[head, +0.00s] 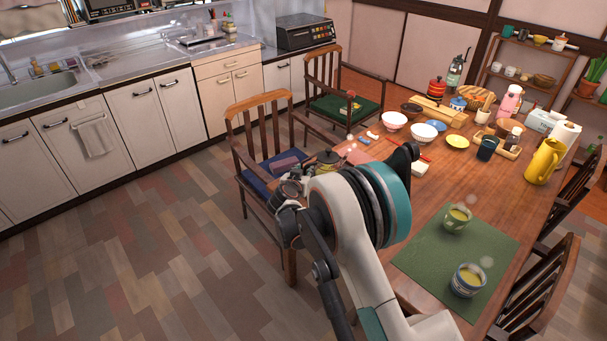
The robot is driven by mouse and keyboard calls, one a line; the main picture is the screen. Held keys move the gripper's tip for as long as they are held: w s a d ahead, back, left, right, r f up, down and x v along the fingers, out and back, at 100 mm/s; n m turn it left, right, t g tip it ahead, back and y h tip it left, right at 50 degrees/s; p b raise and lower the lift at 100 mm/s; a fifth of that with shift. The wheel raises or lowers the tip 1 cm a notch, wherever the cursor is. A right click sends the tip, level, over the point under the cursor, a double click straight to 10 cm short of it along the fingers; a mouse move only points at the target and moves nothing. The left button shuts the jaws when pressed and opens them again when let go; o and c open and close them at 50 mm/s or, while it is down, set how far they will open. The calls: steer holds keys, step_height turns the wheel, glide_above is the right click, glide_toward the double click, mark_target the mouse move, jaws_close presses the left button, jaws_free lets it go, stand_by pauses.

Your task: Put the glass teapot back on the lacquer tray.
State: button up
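A small rounded pot with a dark lid and amber tones (328,158) shows just beyond my arm, at the near left corner of the wooden table; it looks like the glass teapot. My arm hides its lower part, so I cannot tell what it rests on or whether it is held. My gripper (295,185) is around there, left of the big teal-ringed joint, mostly hidden by my own links; its fingers cannot be made out. A reddish surface (354,153) beside the pot may be the lacquer tray, but it is too small and covered to be sure.
The wooden table (455,185) holds bowls (394,121), a dark blue cup (486,149), a yellow pitcher (545,162) and a green mat (430,255) with two steaming cups. A chair with a blue seat (262,180) stands left of the table. The floor at left is clear.

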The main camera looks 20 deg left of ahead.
steer(key=shift+s+r, duration=0.1)
steer(key=shift+r, duration=0.05)
steer(key=p+v, duration=0.3)
steer(key=v, duration=0.8)
steer(key=shift+s+r+p, duration=0.2)
steer(key=shift+s+p, duration=0.1)
steer(key=shift+s, duration=0.05)
steer(key=shift+d, duration=0.15)
